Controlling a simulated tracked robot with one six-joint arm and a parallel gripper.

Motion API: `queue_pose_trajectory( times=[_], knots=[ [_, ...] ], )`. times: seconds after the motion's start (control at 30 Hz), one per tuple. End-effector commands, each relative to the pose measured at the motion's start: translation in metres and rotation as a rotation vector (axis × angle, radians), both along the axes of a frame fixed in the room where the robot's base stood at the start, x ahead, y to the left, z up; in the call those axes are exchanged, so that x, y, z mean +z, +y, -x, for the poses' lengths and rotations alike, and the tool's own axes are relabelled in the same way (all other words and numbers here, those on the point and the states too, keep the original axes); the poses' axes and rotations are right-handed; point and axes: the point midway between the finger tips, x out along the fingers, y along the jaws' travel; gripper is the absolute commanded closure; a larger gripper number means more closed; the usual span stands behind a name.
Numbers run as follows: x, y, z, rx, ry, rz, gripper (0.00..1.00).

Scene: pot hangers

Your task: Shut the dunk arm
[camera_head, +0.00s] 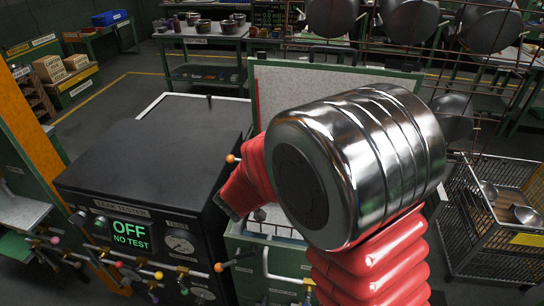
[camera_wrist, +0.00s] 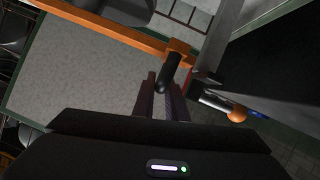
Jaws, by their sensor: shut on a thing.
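In the wrist view my gripper (camera_wrist: 166,92) is closed around a black cylindrical handle (camera_wrist: 171,68). The handle sticks out from an orange bracket at the end of a long orange bar (camera_wrist: 110,27), which looks like the dunk arm. The bar slants from the upper left to the bracket, above a pale grey speckled surface. In the head view my red and chrome arm covers much of the middle, and the grip on the handle cannot be made out. The black leak tester (camera_head: 150,165) stands to the left; its display (camera_head: 130,235) reads "OFF NO TEST".
A grey panel with a green frame (camera_head: 390,73) stands behind my arm. Levers with coloured knobs (camera_head: 157,274) jut out at the tester's front. A wire cage cart (camera_head: 490,235) with pots is at the right. Dark pans (camera_head: 490,25) hang on a rack at upper right.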

Motion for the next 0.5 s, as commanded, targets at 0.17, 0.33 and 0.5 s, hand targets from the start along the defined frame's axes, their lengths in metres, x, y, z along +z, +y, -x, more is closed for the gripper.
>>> queue_pose_trajectory(
  times=[0.17, 0.33, 0.5],
  knots=[
    [-0.0031, 0.0106, -0.0031, 0.019, 0.0, 0.008, 1.0],
    [-0.0033, 0.0126, -0.0034, 0.024, 0.001, 0.009, 1.0],
    [-0.0031, 0.0126, -0.0035, 0.024, 0.001, 0.008, 1.0]
  ],
)
